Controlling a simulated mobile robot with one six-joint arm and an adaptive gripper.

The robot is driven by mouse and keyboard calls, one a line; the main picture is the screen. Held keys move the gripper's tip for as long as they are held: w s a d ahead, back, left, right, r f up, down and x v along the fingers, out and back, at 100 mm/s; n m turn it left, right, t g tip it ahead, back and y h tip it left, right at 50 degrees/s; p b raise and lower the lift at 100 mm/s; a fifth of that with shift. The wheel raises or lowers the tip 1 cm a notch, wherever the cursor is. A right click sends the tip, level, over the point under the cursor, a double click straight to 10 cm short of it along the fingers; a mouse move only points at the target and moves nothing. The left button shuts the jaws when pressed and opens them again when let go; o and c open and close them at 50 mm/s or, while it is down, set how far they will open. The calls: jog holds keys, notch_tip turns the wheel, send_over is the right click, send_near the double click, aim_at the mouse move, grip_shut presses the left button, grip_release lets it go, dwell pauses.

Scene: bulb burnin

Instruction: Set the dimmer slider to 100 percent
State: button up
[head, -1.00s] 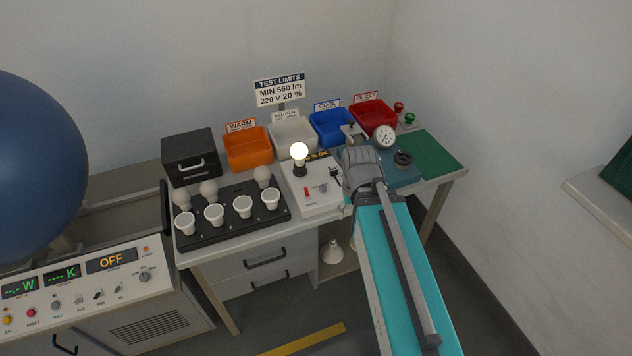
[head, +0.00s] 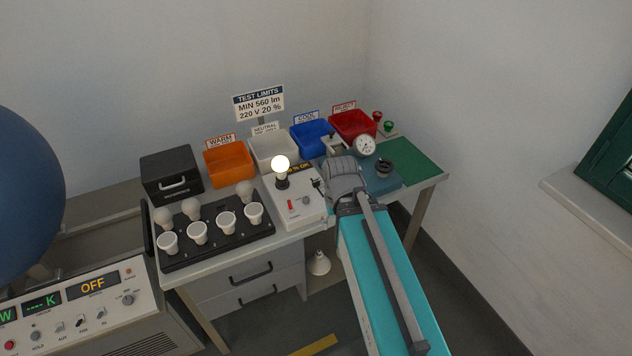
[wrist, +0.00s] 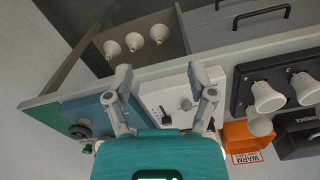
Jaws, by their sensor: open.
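The white dimmer unit (head: 296,207) sits on the bench with a lit bulb (head: 281,164) standing in its socket. Its black slider (head: 318,186) is near the unit's right side, close to my arm. My gripper (wrist: 163,84) is open and empty above the unit, one finger on either side of the slider area. I see no contact with the slider. In the head view my arm hides the fingertips, and the unit's display is too small to read fully.
Orange (head: 230,164), white, blue and red bins stand behind. A blue-grey plate (head: 384,184) with a dial gauge (head: 364,146) lies to the right, beside a green mat (head: 415,158).

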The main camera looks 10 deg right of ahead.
notch_tip(320, 180, up, 5)
jog(key=n+p, duration=0.3)
jog(key=p, duration=0.2)
send_over(316, 181)
jog(key=shift+f, duration=0.2)
jog(key=shift+f+b, duration=0.1)
jog(key=shift+b, duration=0.2)
notch_tip(316, 181, down, 14)
jog(key=b, duration=1.3)
jog(key=shift+r+b, duration=0.2)
jog(key=shift+b, duration=0.15)
grip_shut()
